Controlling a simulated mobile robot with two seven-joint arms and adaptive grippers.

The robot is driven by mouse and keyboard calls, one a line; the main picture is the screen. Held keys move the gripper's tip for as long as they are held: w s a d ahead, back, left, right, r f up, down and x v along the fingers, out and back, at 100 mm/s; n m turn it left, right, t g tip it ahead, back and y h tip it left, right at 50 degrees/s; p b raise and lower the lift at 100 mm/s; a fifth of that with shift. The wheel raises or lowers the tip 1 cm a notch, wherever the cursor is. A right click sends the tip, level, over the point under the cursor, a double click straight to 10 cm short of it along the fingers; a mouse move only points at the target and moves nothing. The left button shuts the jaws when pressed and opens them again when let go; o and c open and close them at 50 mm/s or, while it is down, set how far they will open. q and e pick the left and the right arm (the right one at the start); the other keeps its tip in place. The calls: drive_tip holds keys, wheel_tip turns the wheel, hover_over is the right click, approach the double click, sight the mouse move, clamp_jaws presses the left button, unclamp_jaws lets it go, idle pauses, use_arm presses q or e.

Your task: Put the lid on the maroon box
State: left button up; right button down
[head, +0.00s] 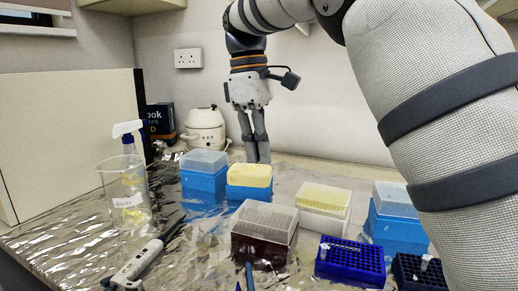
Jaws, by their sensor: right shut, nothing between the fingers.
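The maroon box (258,250) stands on the foil-covered bench at the front middle. A translucent, whitish lid (268,220) sits on top of it and covers its upper part. The lid looks roughly level and lined up with the box, but I cannot tell whether it is fully seated. My right gripper (257,158) hangs fingers down, shut and empty, behind the yellow-topped blue box and apart from the maroon box and lid. My left gripper is not in view.
Lidded boxes stand around: blue ones (204,181) (396,232), a yellow-topped one (249,192) and a white one (322,222). Blue (350,262) and dark (420,278) racks are at front right. A beaker (127,205) and a pipette (138,262) are left. Foil between beaker and boxes is mostly clear.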

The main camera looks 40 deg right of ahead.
drive_tip(key=shift+f, duration=0.1)
drive_tip(key=t, duration=0.1)
hover_over(265, 208)
drive_tip(key=shift+y, duration=0.4)
wheel_tip(265, 208, down, 5)
drive_tip(key=shift+f, duration=1.7)
drive_tip(key=shift+f, duration=0.45)
drive_tip(key=shift+r, duration=2.5)
